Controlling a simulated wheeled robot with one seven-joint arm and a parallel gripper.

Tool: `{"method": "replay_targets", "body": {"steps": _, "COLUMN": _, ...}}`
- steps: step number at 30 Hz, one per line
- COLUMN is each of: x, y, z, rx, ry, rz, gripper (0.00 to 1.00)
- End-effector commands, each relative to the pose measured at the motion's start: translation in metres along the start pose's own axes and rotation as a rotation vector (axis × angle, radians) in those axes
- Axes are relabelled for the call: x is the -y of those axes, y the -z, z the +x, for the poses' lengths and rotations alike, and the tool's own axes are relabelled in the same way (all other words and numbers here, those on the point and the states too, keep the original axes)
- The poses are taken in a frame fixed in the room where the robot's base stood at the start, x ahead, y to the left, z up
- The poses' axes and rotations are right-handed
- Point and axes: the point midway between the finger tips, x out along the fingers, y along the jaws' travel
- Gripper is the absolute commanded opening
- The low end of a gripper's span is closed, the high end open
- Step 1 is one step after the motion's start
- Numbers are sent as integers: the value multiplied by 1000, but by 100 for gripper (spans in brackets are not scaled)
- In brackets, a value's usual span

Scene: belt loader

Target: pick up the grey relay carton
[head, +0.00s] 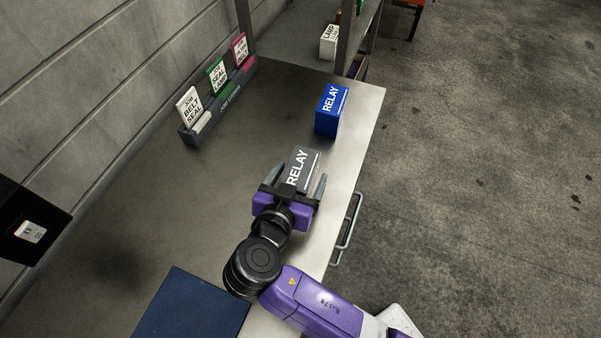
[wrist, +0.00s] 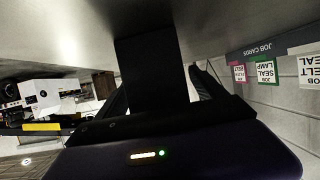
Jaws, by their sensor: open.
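The grey relay carton (head: 303,164) stands on the table near its right edge, its white RELAY label facing up in the head view. My gripper (head: 298,184) is at the near side of the carton, open, with a finger on either side of it. Whether the fingers touch the carton I cannot tell. In the wrist view the carton (wrist: 156,68) is a dark block between the fingers, with its label not visible. The lower part of the carton is hidden by my gripper in the head view.
A blue RELAY carton (head: 331,110) stands farther back near the right edge. A job card rack (head: 222,107) with several cards is at the back left. A dark blue mat (head: 190,308) lies at the front, and a black box (head: 28,222) is at the left. The table's middle is clear.

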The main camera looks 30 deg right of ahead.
Motion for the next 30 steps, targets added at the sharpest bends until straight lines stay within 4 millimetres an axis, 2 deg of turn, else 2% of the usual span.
{"method": "replay_targets", "body": {"steps": 3, "x": 0, "y": 0, "z": 7, "rx": 1, "ry": 0, "rz": -1, "gripper": 80}}
{"method": "replay_targets", "body": {"steps": 10, "x": 0, "y": -1, "z": 8, "rx": 0, "ry": 0, "rz": 0, "gripper": 78}}
{"method": "replay_targets", "body": {"steps": 21, "x": 0, "y": 0, "z": 8, "rx": -1, "ry": 1, "rz": 0, "gripper": 7}}
{"method": "replay_targets", "body": {"steps": 30, "x": 0, "y": 2, "z": 7, "rx": -1, "ry": 1, "rz": 1, "gripper": 7}}
